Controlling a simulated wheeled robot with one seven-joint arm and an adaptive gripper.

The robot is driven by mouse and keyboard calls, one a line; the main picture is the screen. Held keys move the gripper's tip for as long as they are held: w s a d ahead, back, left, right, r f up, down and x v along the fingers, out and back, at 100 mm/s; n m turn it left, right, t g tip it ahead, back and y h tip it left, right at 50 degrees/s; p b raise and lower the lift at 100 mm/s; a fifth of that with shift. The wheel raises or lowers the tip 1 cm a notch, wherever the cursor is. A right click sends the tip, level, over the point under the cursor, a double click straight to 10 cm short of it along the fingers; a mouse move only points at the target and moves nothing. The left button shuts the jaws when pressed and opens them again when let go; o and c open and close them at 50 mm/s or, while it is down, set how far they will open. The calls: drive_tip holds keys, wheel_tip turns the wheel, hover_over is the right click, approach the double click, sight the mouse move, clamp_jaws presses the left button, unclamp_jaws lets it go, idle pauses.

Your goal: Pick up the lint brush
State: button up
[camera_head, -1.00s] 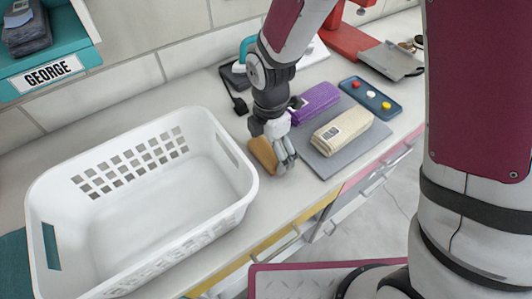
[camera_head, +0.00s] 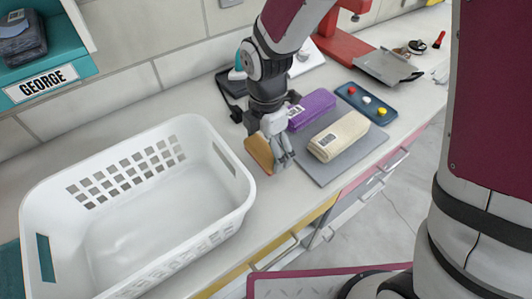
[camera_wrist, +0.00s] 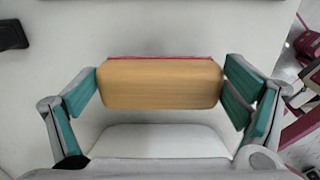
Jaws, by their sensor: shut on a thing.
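The lint brush (camera_head: 259,154) is a tan, wood-like block beside the right end of the white basket. In the wrist view the brush (camera_wrist: 160,84) lies across between my teal finger pads, with a thin red strip along its far edge. My gripper (camera_head: 272,150) points down and is shut on the brush, with its fingers at the two ends. The brush is at or just above the counter; I cannot tell whether it touches.
The white laundry basket (camera_head: 205,250) stands close on the left, empty. On the right a grey mat (camera_head: 325,173) holds a purple folded cloth (camera_head: 312,108) and a beige one (camera_head: 338,136). Behind them are a blue tray (camera_head: 367,103) and a dustpan (camera_head: 383,66). The counter's front edge is near.

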drive_tip(key=s+d, duration=0.2)
drive_tip(key=s, duration=0.2)
drive_tip(key=s+d+r+p, duration=0.1)
drive_tip(key=s+d, duration=0.2)
drive_tip(key=s+d+p, duration=0.1)
drive_tip(key=s+d, duration=0.1)
drive_tip(key=s, duration=0.2)
drive_tip(key=shift+s+d+r, duration=0.3)
drive_tip(key=shift+s+r, duration=0.05)
drive_tip(key=shift+s+d+r+p, duration=0.15)
drive_tip(key=shift+s+d+p, duration=0.05)
drive_tip(key=shift+p, duration=1.05)
drive_tip(key=s+p, duration=0.1)
drive_tip(key=p, duration=0.2)
drive_tip(key=shift+s+d, duration=0.1)
drive_tip(key=shift+d, duration=0.3)
drive_tip(key=shift+f, duration=0.2)
drive_tip(key=o, duration=0.6)
drive_tip(key=c, duration=0.4)
